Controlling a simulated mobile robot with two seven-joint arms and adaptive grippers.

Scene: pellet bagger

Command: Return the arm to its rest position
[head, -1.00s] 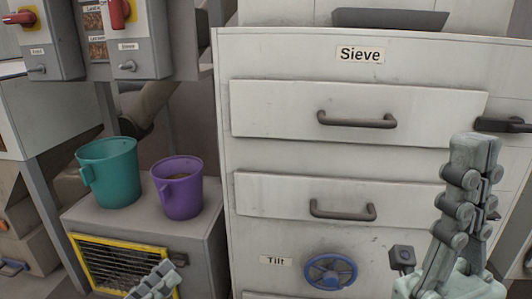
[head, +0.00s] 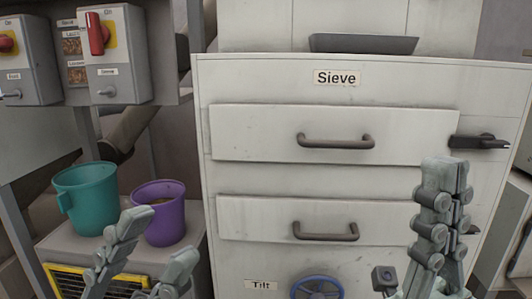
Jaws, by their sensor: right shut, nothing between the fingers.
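My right gripper (head: 445,165) stands upright at the right, in front of the Sieve cabinet (head: 400,82). Its fingers are shut together with nothing between them. My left gripper (head: 163,236) is at the lower left, in front of the grey box with the mugs. Its two fingers are spread apart and I see nothing between them. Its lower part is cut off by the frame's bottom edge.
A teal mug (head: 86,200) and a purple mug (head: 158,215) stand on the grey box. The cabinet has two drawer handles (head: 335,141), a side latch (head: 480,142) and a blue Tilt wheel (head: 317,287). Switch boxes (head: 113,55) hang upper left.

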